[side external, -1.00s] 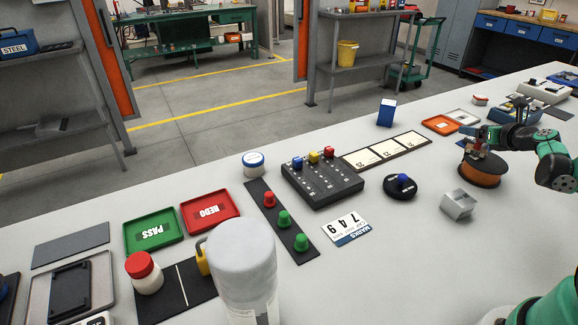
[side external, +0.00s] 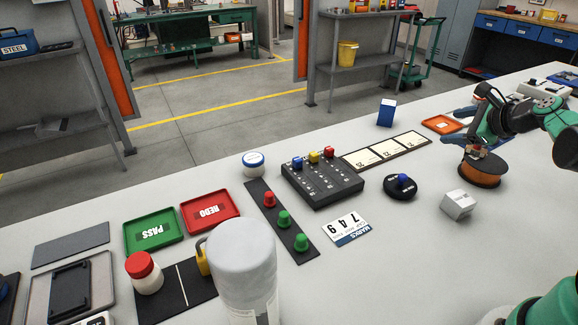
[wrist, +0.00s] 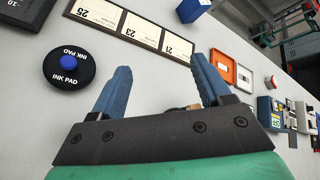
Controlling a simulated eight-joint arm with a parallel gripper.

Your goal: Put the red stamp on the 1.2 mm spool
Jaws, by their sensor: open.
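The orange-and-black spool (side external: 484,172) stands on the right of the bench; I cannot read its size. A small tan and reddish piece (side external: 476,152) sits at its top left; it is too small to tell whether it is a stamp. A red knob-shaped piece (side external: 269,199) stands on a black strip with two green ones. My gripper (side external: 462,126) is just above and beside the spool's upper left, its blue fingers spread. In the wrist view my gripper (wrist: 160,64) is open; a tan bit (wrist: 182,107) shows low between the fingers, mostly hidden.
An ink pad (side external: 400,186) and a pale block (side external: 457,204) stand left of and before the spool. A numbered card strip (side external: 387,151), a blue box (side external: 386,112) and an orange tray (side external: 442,124) lie beyond. Bare bench lies between the ink pad and spool.

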